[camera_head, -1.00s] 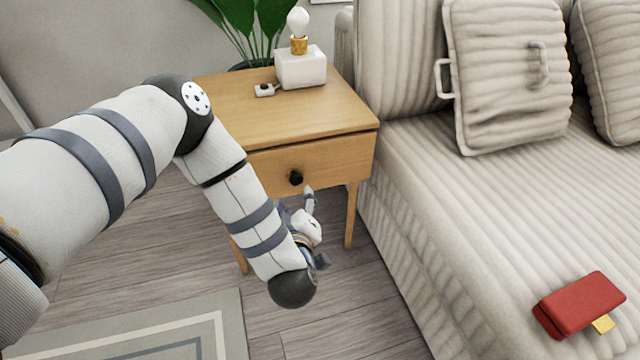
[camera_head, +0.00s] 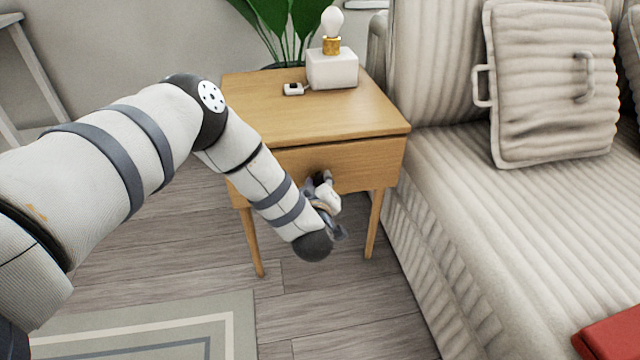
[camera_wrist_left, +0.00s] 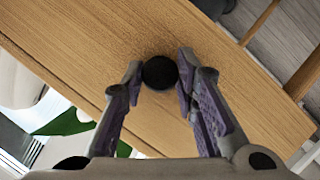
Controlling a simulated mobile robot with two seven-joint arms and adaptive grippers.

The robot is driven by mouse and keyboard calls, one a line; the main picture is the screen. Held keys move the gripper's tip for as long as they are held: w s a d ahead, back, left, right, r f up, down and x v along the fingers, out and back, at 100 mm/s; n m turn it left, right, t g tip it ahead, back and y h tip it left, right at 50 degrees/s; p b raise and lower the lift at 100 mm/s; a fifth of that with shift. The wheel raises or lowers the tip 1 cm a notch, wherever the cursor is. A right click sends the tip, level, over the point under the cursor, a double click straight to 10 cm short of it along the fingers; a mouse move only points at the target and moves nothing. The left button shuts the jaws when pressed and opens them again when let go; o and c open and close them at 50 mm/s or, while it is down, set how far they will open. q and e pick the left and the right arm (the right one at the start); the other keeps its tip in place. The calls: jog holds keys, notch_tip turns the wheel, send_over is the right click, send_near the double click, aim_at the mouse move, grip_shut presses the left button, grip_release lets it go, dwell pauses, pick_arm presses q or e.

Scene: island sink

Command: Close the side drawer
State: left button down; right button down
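The side drawer's wooden front (camera_head: 365,165) is just under the top of a small wooden side table (camera_head: 300,120). A dark line separates them; how far out the drawer stands is hard to tell. Its round black knob (camera_wrist_left: 159,73) shows clearly in the left wrist view, but my gripper mostly hides it in the head view. My left gripper (camera_head: 321,184) is at the drawer front. In the left wrist view its fingers are spread, with the knob between the fingertips; I cannot tell whether they touch it. My right gripper is not in view.
A white-based bulb lamp (camera_head: 332,68) and a small white device (camera_head: 293,89) stand on the tabletop. A beige sofa (camera_head: 490,220) flanks the table on the right, with a red object (camera_head: 612,338) on it. A rug (camera_head: 235,318) lies on the open floor in front.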

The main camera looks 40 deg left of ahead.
pick_arm(q)
jog(key=shift+w+a+r, duration=0.1)
jog(key=shift+w+a, duration=0.65)
jog(key=shift+a, duration=0.15)
jog(key=c, duration=1.7)
grip_release()
jog(key=o, duration=0.5)
jog(key=shift+w, duration=0.1)
jog(key=shift+c, duration=0.2)
jog(key=v, duration=1.2)
